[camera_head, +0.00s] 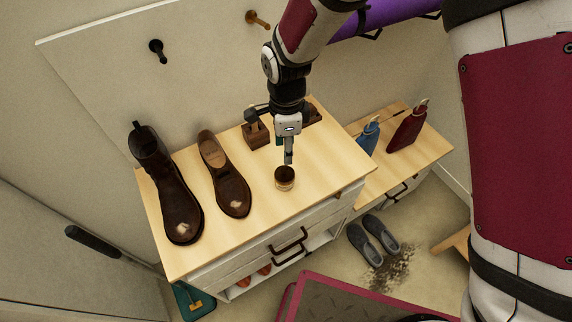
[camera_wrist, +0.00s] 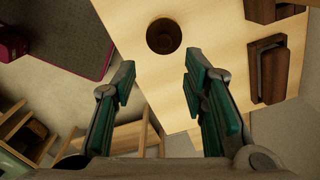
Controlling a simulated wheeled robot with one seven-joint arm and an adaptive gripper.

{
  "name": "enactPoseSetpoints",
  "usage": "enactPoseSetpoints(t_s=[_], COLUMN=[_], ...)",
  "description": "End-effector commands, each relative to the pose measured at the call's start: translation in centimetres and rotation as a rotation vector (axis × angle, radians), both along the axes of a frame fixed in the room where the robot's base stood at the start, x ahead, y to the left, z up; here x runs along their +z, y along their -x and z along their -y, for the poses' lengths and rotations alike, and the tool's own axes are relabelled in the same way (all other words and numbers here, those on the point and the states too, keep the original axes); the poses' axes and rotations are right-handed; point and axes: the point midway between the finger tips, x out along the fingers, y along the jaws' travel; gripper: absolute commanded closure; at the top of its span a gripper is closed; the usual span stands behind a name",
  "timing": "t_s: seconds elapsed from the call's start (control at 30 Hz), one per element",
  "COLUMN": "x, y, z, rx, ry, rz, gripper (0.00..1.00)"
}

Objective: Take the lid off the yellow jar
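A small round jar (camera_head: 285,179) stands upright on the light wooden cabinet top (camera_head: 262,222), near its right front part. It has a dark brown top and a paler tan-gold band, and no clear yellow shows. In the wrist view the jar (camera_wrist: 163,36) is a dark brown disc, seen from above, beyond the fingertips. I cannot tell where its lid ends and its body begins. My gripper (camera_head: 288,157) hangs just above and behind the jar, apart from it. In the wrist view my gripper (camera_wrist: 160,76) has its two green-padded fingers spread, with nothing between them.
A tall brown boot (camera_head: 165,190) and a brown shoe (camera_head: 225,175) stand left of the jar. Wooden blocks (camera_head: 256,134) lie behind my gripper. The top in front of the jar is clear.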

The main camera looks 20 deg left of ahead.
Motion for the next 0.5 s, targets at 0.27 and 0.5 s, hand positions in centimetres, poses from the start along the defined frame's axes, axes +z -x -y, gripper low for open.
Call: enactPoseSetpoints(t_s=[0.27,0.5], x=[-3.7,-5.3], y=[0.0,-0.1], z=[0.0,-0.3], rx=[0.001,0.001], ry=[0.0,0.001], rz=[-0.001,-0.002], gripper=[0.6,0.6])
